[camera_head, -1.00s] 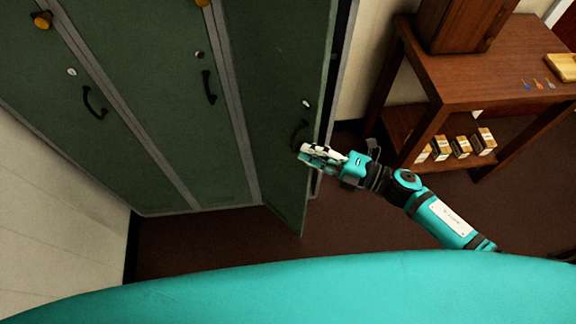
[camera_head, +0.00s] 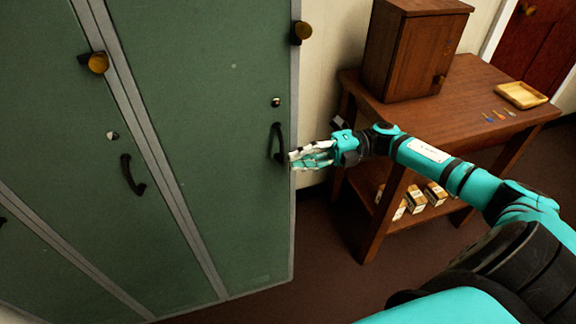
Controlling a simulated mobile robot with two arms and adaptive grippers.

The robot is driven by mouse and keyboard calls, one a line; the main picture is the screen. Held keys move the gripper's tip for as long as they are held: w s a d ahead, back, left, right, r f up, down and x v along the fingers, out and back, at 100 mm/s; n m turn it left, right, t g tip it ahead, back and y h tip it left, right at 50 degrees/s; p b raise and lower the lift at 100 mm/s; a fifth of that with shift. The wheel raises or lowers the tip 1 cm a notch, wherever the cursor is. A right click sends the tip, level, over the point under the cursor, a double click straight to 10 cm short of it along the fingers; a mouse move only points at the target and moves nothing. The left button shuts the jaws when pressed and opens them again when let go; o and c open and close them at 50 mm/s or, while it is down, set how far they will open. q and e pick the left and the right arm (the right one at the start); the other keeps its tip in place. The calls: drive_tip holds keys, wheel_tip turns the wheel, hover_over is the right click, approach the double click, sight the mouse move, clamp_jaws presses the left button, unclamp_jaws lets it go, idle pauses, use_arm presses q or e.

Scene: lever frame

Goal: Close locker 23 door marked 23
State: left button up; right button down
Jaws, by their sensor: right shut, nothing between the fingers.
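The rightmost green locker door (camera_head: 215,140) looks flush with the locker frame, with its right edge against the grey post. Its black handle (camera_head: 278,142) and a small round lock are near that edge. No number can be read on it in this view. My right gripper (camera_head: 294,158) is shut and empty, beside the door's right edge, just right of and below the handle. I cannot tell whether its fingertips touch the door. My left gripper is not in view.
More green locker doors with a black handle (camera_head: 132,174) stand to the left. A wooden table (camera_head: 445,100) at right bears a wooden cabinet (camera_head: 412,50) and a yellow tray (camera_head: 521,95). Several small boxes sit on its lower shelf. The dark floor in front of the lockers is clear.

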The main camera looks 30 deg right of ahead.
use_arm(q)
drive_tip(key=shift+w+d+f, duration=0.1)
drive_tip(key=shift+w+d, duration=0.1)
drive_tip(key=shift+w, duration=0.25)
use_arm(e)
drive_tip(key=shift+w+d, duration=0.25)
drive_tip(key=shift+w, duration=0.3)
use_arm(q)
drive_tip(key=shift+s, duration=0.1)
use_arm(e)
drive_tip(key=v, duration=1.2)
